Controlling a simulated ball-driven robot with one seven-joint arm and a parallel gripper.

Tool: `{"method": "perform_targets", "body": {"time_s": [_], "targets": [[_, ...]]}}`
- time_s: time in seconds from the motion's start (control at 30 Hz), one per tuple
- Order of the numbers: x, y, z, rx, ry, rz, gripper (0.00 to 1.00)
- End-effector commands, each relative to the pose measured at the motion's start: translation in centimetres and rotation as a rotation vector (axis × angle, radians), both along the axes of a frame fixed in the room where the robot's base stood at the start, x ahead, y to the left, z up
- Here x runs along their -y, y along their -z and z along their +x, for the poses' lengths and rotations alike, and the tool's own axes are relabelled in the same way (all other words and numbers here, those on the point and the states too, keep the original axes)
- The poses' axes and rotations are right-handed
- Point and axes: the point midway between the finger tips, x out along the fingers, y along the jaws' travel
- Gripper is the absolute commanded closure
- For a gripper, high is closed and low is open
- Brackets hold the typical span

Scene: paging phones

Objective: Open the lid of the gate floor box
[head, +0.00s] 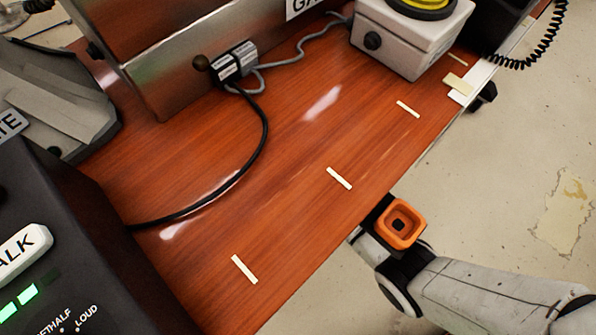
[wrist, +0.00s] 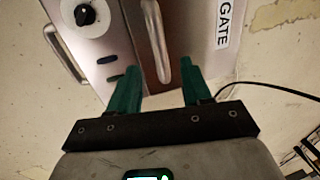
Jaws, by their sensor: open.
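In the wrist view, a brushed-metal box (wrist: 205,50) with a white GATE label (wrist: 228,22) lies ahead of my gripper. A long metal bar handle (wrist: 158,45) runs along its face. My gripper (wrist: 160,75) has two green fingers that stand apart, with the lower end of the handle appearing between them in the picture. I see no finger closed on the handle, and I cannot tell how far off it is. The lid's edges are not clear, and no opening shows. My gripper's fingers are not in the head view.
Beside the handle is a metal panel with a black knob (wrist: 85,14) and a second handle (wrist: 65,55). A dark cable (wrist: 270,88) curves at the right. In the head view, a red-brown desk (head: 290,170) carries a black talk unit (head: 75,250) and a white box (head: 410,45); its edge is near my arm.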

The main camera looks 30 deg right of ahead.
Motion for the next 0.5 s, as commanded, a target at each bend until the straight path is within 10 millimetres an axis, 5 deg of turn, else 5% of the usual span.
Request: {"method": "perform_targets", "body": {"time_s": [0.2,0.5], "targets": [[-0.2,4.4,0.7,-0.001,0.0,-0.001,0.52],[-0.4,6.5,1.2,0.0,0.0,0.0,0.52]]}}
